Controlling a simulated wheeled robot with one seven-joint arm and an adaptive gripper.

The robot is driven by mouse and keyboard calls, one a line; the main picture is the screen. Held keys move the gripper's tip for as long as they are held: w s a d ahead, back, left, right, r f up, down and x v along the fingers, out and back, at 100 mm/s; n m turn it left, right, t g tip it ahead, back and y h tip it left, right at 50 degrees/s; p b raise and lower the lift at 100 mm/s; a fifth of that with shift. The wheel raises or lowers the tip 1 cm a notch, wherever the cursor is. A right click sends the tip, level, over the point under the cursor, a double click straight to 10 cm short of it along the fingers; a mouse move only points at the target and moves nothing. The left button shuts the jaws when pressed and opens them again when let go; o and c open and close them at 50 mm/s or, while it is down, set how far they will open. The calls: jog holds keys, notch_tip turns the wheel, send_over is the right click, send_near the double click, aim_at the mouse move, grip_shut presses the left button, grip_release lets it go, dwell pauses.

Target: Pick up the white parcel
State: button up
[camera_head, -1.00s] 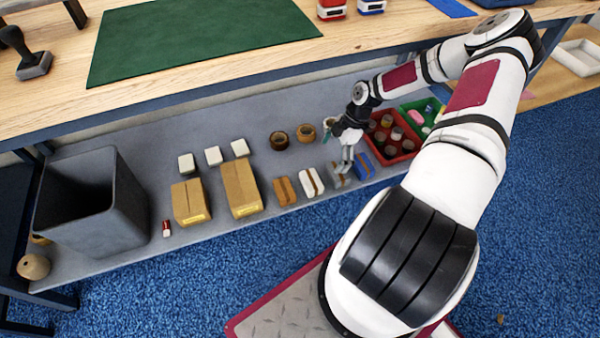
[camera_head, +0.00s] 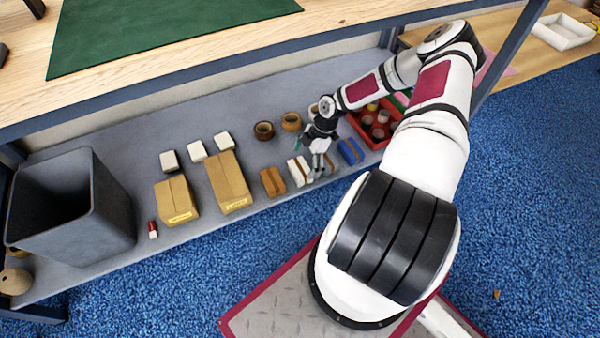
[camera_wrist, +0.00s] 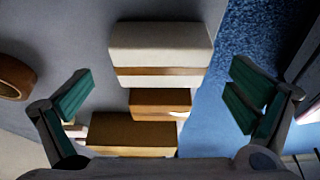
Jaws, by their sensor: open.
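The white parcel (camera_head: 298,172) has a brown band and lies on the lower shelf, in a row between a brown parcel (camera_head: 272,182) and my gripper (camera_head: 318,172). In the wrist view the white parcel (camera_wrist: 160,42) is upper centre, ahead of the gap between my green-padded fingers (camera_wrist: 160,85). My gripper is open and empty, above the row just right of the white parcel in the head view. No finger visibly touches it. My gripper partly hides a grey parcel (camera_head: 328,168).
A blue parcel (camera_head: 351,151) and a red bin (camera_head: 385,140) stand to the right. Two large cartons (camera_head: 229,183), small white boxes (camera_head: 197,151) and a grey bin (camera_head: 105,225) are left. Tape rolls (camera_head: 264,130) lie behind. The worktop edge (camera_head: 200,70) overhangs the shelf.

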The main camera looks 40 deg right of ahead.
aim_at(301, 167)
jog(key=b+x, duration=0.1)
jog(key=x, duration=0.2)
jog(key=shift+a+f, duration=0.2)
jog(key=c, duration=1.3)
jog(key=shift+c, duration=0.2)
